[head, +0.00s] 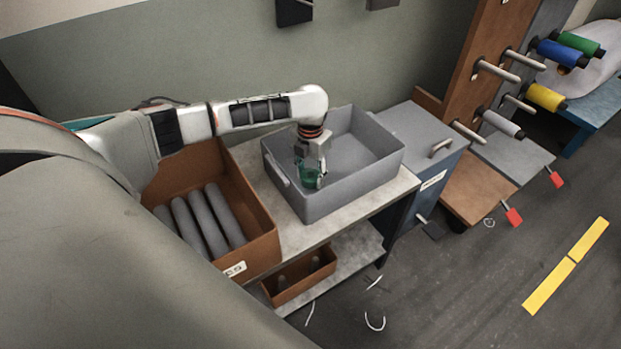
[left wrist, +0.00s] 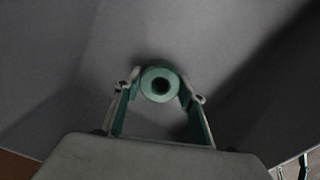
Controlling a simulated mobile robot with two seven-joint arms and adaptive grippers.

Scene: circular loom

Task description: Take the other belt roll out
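The green belt roll (head: 309,175) is inside the grey bin (head: 350,190), near its front left part. My left gripper (head: 313,172) reaches down into the bin at the roll. In the left wrist view the roll (left wrist: 160,85) shows end-on with a dark centre hole. The fingers of the left gripper (left wrist: 160,88) lie along both sides of it, with their pads appearing to touch it. Whether the roll rests on the bin floor is hard to tell. The visible bin floor holds no other roll. My right gripper is not in view.
A brown box (head: 262,225) with several grey rolls stands left of the bin on the bench (head: 300,238). A smaller brown box (head: 300,285) sits on the lower shelf. A blue-grey cabinet (head: 425,135) stands right of the bin. Colored spools (head: 555,55) hang on pegs farther right.

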